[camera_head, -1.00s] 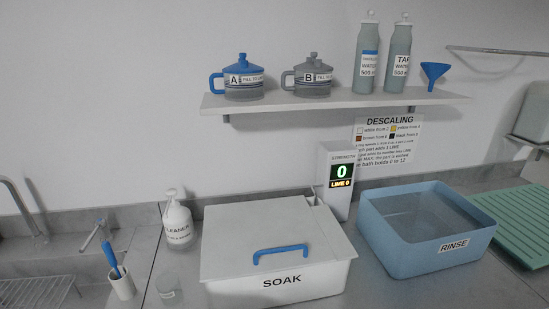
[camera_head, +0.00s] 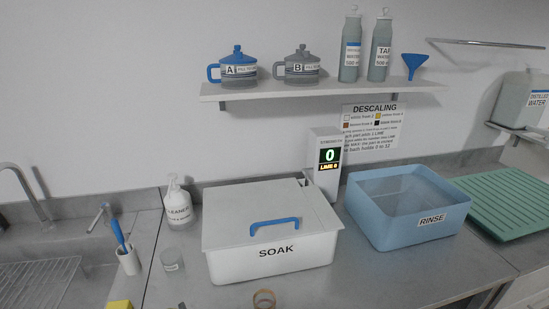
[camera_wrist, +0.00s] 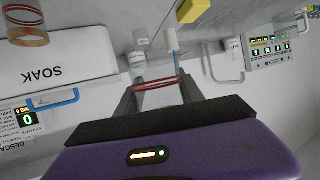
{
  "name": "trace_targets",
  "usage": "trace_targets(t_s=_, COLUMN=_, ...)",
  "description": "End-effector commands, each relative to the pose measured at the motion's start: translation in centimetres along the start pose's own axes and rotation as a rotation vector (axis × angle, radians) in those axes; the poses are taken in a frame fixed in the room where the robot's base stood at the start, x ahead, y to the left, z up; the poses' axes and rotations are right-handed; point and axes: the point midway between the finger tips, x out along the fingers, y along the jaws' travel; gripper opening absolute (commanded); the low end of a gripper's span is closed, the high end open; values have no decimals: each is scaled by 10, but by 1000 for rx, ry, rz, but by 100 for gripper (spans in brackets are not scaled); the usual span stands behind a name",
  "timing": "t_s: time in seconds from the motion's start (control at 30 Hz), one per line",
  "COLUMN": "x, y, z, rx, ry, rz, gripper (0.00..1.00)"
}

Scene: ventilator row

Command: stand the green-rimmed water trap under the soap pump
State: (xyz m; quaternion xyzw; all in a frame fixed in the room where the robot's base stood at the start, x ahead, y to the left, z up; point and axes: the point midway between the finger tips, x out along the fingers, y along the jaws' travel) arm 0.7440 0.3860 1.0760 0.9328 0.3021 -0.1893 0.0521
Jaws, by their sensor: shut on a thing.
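In the wrist view my gripper (camera_wrist: 160,95) is shut on a clear, red-rimmed cylinder (camera_wrist: 157,84); its rims look red, not green. I see no green-rimmed trap in either view. A white pump bottle labelled CLEANER (camera_head: 179,207) stands at the back of the counter, left of the SOAK box. A small clear cup (camera_head: 172,261) stands in front of it. A clear piece with an orange-brown rim (camera_head: 264,299) stands in front of the SOAK box; it also shows in the wrist view (camera_wrist: 25,30). My gripper is not clearly visible in the head view.
The lidded SOAK box (camera_head: 268,262) takes the counter's middle, with a blue RINSE basin (camera_head: 400,232) to its right. A white brush holder (camera_head: 129,262) and a yellow block (camera_head: 119,304) are at left, by the sink. The front right counter is clear.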

Motion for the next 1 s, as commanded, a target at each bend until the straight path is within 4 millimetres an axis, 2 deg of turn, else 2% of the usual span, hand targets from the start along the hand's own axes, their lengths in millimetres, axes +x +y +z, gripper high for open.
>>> trace_targets(t_s=0.17, x=5, y=45, z=25, rx=35, ry=-4, rz=66, gripper=6)
trace_targets(t_s=0.27, x=5, y=79, z=44, rx=61, ry=-7, rz=117, gripper=6)
trace_targets(t_s=0.47, x=-7, y=168, z=99, rx=125, ry=-4, rz=256, gripper=6)
trace_targets(t_s=0.7, x=-46, y=262, z=170, rx=183, ry=0, rz=420, gripper=6)
trace_targets(t_s=0.8, x=-67, y=292, z=196, rx=201, ry=1, rz=479, gripper=6)
trace_targets(t_s=1.0, x=-100, y=329, z=232, rx=220, ry=5, rz=559, gripper=6)
